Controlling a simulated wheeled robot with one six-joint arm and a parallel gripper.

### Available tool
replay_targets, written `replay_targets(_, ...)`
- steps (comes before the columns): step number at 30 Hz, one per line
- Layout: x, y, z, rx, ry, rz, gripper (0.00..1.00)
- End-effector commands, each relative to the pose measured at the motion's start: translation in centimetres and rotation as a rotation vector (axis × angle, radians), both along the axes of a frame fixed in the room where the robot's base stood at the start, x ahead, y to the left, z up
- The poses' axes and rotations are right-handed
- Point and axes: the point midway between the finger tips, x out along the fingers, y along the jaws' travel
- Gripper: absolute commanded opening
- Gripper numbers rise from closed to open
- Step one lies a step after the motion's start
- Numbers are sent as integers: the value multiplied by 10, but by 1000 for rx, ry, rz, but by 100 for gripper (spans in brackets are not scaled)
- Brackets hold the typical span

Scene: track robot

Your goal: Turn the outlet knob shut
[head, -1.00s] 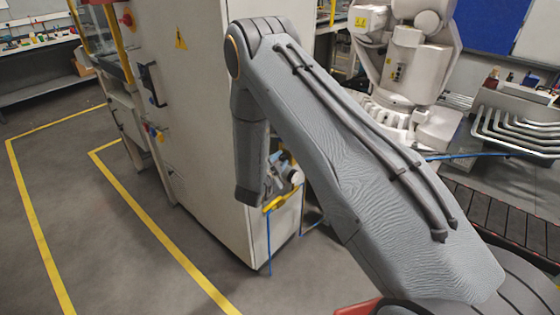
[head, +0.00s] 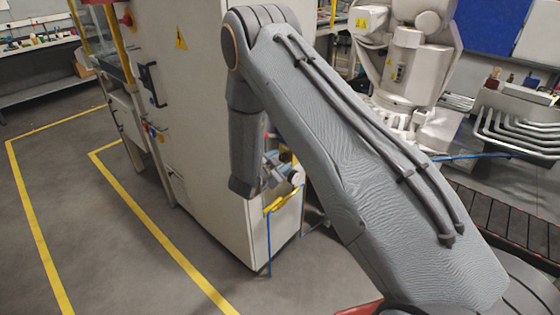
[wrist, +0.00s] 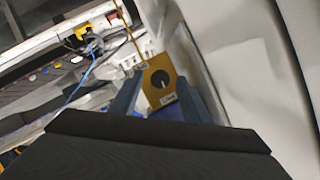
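In the wrist view a round black knob (wrist: 160,80) with a pale pointer mark sits on a yellow plate (wrist: 154,62). A small label is under the knob, too small to read. My gripper (wrist: 162,84) is open, with one blue-grey finger to each side of the knob and nothing between them that I can see held. Whether the fingers touch the plate I cannot tell. In the head view my gripper (head: 284,170) is partly hidden by my own arm beside the cabinet's right side, and I cannot make out the knob there.
A tall pale cabinet (head: 195,110) stands left of my arm. A yellow part (head: 281,203) with a blue hose (head: 270,240) is low on its right side. A white robot arm (head: 408,60) and a dark conveyor (head: 500,222) are at the right. The floor at left is clear.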

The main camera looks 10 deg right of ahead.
Motion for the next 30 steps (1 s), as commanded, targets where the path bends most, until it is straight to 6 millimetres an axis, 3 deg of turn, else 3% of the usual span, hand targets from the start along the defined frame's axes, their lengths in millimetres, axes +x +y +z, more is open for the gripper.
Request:
replay_targets(10, -5, 5, 2, 0, -1, 2, 43)
replay_targets(21, -46, 37, 20, 0, -1, 3, 43)
replay_targets(30, -59, 45, 26, 0, 0, 0, 43)
